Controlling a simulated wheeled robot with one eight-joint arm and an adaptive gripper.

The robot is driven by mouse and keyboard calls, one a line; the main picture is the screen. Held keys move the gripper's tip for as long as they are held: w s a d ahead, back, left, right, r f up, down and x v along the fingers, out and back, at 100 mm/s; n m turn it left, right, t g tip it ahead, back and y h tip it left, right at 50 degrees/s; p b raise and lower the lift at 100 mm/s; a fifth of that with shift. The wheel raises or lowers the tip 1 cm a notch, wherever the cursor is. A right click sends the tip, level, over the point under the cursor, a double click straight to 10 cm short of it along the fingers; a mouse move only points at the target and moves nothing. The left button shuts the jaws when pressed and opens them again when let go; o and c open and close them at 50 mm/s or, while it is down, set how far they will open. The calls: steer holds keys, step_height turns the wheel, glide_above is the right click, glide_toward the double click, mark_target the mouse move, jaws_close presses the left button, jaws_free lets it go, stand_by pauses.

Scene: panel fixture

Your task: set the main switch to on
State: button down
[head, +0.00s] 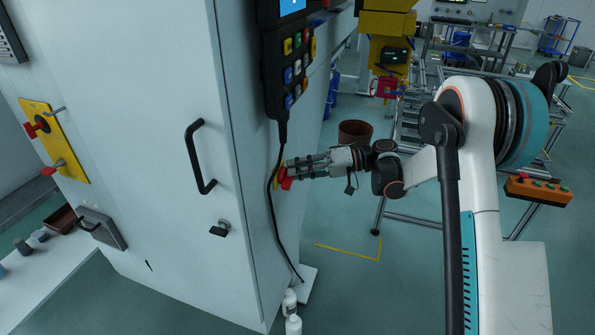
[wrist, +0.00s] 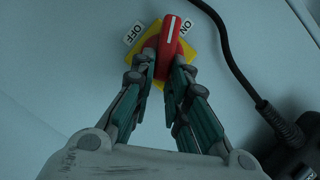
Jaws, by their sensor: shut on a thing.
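The main switch has a red handle (wrist: 170,36) with a white line, on a yellow plate (wrist: 204,62) with an OFF label (wrist: 133,33) at left and an ON label (wrist: 186,27) at right. The line points up in the wrist view, between the labels and closer to ON. My gripper (wrist: 165,62) is shut on the handle, one finger on each side; the fingers hide its lower part. In the head view my gripper (head: 291,169) reaches from the right to the red handle (head: 286,180) on the cabinet's side face.
A black cable (head: 270,205) hangs from the pendant (head: 287,60) just left of the switch; it also passes right of it in the wrist view (wrist: 232,62). White bottles (head: 291,312) stand by the cabinet (head: 160,150). Floor right of the cabinet is partly clear.

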steer(key=m+y, duration=0.1)
steer(key=m, duration=0.1)
steer(key=f+m+y, duration=0.1)
steer(key=m, duration=0.1)
steer(key=shift+w+d+f+m+g, duration=0.1)
steer(key=shift+w+f+m+g, duration=0.1)
steer(key=shift+m+g, duration=0.1)
stand_by(0.4)
steer(key=c, duration=1.6)
jaws_free()
steer(key=shift+o, duration=0.2)
steer(key=d, duration=1.2)
steer(key=shift+w, duration=0.25)
